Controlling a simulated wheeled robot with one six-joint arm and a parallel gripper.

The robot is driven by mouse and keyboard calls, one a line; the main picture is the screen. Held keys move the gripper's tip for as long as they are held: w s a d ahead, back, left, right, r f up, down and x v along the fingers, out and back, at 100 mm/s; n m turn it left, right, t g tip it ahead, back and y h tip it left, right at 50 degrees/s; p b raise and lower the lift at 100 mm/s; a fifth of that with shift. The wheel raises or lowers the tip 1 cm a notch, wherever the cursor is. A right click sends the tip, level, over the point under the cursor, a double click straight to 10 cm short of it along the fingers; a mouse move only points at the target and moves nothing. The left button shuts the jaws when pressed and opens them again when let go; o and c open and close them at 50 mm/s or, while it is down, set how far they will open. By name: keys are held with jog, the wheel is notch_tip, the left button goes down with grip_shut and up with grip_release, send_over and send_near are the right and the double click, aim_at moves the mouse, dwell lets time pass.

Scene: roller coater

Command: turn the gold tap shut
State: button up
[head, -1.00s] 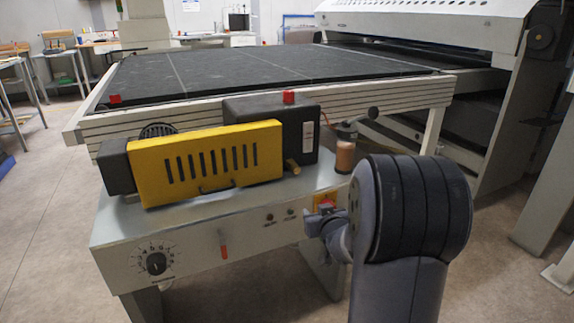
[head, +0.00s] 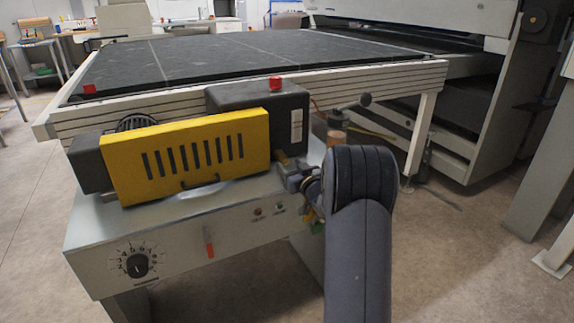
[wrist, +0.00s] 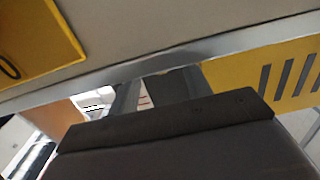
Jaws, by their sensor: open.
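In the wrist view, my gripper's two fingers (wrist: 160,92) are apart, with the yellow guard (wrist: 290,65) beyond on the right. I cannot make out the tap there, nor tell whether the fingers touch it.
The dark motor box (head: 262,125) with a red button stands behind the tap. The front panel has a dial (head: 136,264) and a red switch (head: 208,243).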

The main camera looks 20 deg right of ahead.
aim_at(286, 161)
jog(key=shift+w, duration=1.5)
jog(key=shift+c, duration=0.5)
